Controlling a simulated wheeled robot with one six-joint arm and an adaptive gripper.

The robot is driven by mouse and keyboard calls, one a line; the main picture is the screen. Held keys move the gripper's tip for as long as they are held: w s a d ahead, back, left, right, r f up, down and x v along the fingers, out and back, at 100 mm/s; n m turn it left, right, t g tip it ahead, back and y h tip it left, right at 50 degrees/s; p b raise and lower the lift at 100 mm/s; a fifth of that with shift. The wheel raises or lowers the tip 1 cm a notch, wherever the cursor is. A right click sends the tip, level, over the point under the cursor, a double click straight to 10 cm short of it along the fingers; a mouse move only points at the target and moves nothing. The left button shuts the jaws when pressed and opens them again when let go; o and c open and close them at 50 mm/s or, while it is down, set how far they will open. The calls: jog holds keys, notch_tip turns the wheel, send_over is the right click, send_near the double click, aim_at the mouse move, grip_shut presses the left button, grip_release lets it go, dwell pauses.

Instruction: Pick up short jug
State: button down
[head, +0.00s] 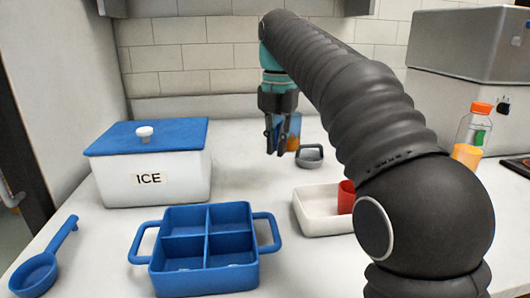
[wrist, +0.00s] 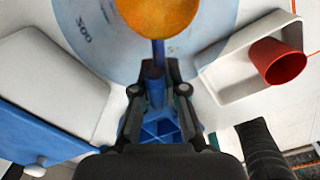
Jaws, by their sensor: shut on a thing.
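My gripper (head: 280,149) hangs above the back of the counter, to the right of the ice box. In the wrist view its fingers (wrist: 158,92) are shut on a slim blue upright part, which looks like a handle. This part joins a round orange body (wrist: 157,14), which I take to be the short jug with its handle. In the head view the jug (head: 294,127) shows orange and blue behind the fingers, mostly hidden. I cannot tell whether it touches the counter. A pale blue round area marked 200 lies around the orange in the wrist view.
A white ice box (head: 150,178) with blue lid stands left. A blue divided tray (head: 262,216) and blue scoop (head: 36,274) are in front. A white tray (head: 310,216) holds a red cup (head: 346,196). A grey dish (head: 310,156) sits behind. A bottle (head: 475,128) stands right.

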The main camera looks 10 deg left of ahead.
jog(key=w+d+r, duration=0.3)
jog(key=d, duration=0.1)
jog(key=shift+w, duration=0.15)
dwell(0.4)
jog(key=shift+d+r, duration=0.15)
dwell(2.1)
